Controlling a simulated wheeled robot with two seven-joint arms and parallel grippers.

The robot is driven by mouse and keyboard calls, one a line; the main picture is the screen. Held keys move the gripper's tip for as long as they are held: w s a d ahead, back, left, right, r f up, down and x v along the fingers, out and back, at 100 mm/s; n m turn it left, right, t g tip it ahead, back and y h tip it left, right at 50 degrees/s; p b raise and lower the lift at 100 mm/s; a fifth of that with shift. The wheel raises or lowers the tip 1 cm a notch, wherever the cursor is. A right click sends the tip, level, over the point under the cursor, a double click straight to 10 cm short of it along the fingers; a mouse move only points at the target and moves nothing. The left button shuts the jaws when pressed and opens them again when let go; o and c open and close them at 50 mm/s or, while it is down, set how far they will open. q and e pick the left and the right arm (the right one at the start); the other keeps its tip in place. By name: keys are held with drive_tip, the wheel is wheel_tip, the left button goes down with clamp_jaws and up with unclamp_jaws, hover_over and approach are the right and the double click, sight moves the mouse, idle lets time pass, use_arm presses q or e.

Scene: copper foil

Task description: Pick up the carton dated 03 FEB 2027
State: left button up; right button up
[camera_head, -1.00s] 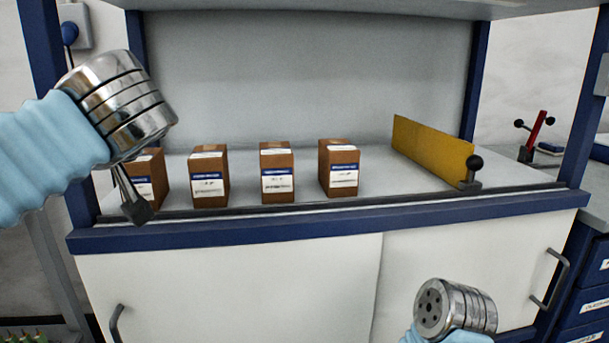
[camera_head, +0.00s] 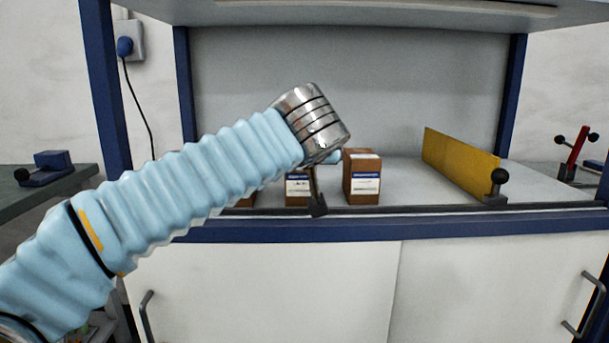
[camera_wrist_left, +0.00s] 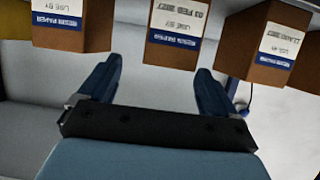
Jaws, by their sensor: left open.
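My left gripper (camera_head: 317,203) is at the cabinet shelf's front edge, in front of a brown carton (camera_head: 297,189) that it partly hides. In the left wrist view my gripper (camera_wrist_left: 158,76) is open and empty, with the middle carton (camera_wrist_left: 175,52) ahead of the gap between its fingers. That carton's label is upside down and seems to read 03 FEB, the year unclear. A carton to its left (camera_wrist_left: 70,40) has its date cut off; it stands right of my gripper in the head view (camera_head: 362,190). Another carton (camera_wrist_left: 268,65) is on the right, its date unreadable. My right gripper is out of view.
A yellow panel (camera_head: 460,165) with a black knob stands on the shelf to the right of the cartons. The shelf has a raised dark front rail (camera_head: 430,210). Shelf space between the right carton and the panel is clear. My left arm hides the shelf's left part.

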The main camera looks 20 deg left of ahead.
use_arm(q)
drive_tip(key=x, duration=0.1)
drive_tip(key=p+x, duration=0.1)
drive_tip(key=x, duration=0.1)
drive_tip(key=a+x, duration=0.1)
drive_tip(key=x, duration=0.1)
drive_tip(key=shift+w+r, duration=0.1)
drive_tip(key=shift+r, duration=0.2)
drive_tip(key=shift+w+a+f+p, duration=0.1)
drive_tip(key=shift+w+f+p, duration=0.2)
drive_tip(key=shift+w, duration=0.15)
drive_tip(key=shift+r, duration=0.1)
drive_tip(key=c, duration=1.3)
